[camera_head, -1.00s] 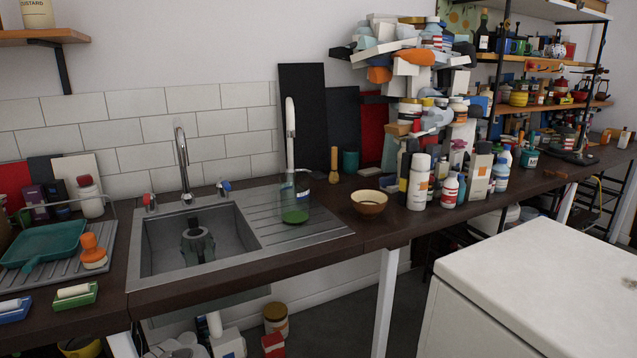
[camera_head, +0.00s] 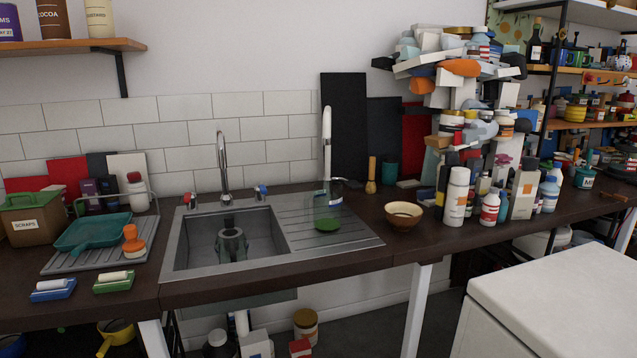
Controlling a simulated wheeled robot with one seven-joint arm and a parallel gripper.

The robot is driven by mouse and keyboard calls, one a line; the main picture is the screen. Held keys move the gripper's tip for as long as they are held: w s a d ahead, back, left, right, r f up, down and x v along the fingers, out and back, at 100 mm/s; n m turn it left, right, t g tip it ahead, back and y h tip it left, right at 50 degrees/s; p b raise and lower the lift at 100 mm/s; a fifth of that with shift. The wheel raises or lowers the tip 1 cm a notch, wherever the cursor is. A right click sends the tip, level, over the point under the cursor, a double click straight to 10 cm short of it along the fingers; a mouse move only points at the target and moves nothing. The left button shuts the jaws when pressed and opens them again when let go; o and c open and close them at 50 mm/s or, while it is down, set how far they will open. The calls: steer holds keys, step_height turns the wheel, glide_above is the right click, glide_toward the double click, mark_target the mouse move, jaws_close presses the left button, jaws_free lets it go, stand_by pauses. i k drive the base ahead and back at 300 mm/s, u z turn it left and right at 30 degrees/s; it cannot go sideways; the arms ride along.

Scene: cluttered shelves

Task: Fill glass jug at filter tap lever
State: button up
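A tall white filter tap (camera_head: 326,145) rises behind the ribbed drainboard to the right of the sink bowl. Below it stands a clear, see-through vessel with a green bottom (camera_head: 327,224), upright on the drainboard; it may be the glass jug. A small dark part (camera_head: 338,187) shows beside the tap's lower stem; I cannot tell if it is the lever. A dark grey-green, partly see-through object (camera_head: 231,240) stands in the sink bowl, under the chrome tap (camera_head: 223,165). No water flow is visible. My gripper is not in view.
The steel sink (camera_head: 178,235) is set in a dark counter (camera_head: 400,245). A brown bowl (camera_head: 403,215) and crowded bottles (camera_head: 458,196) stand to the right. A teal pan (camera_head: 92,233) and brushes lie left. A white-topped unit (camera_head: 570,290) stands in the right foreground.

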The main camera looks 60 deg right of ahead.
mark_target(353, 184)
steer(key=u, duration=0.25)
steer(key=i, duration=0.9)
steer(key=z, duration=3.05)
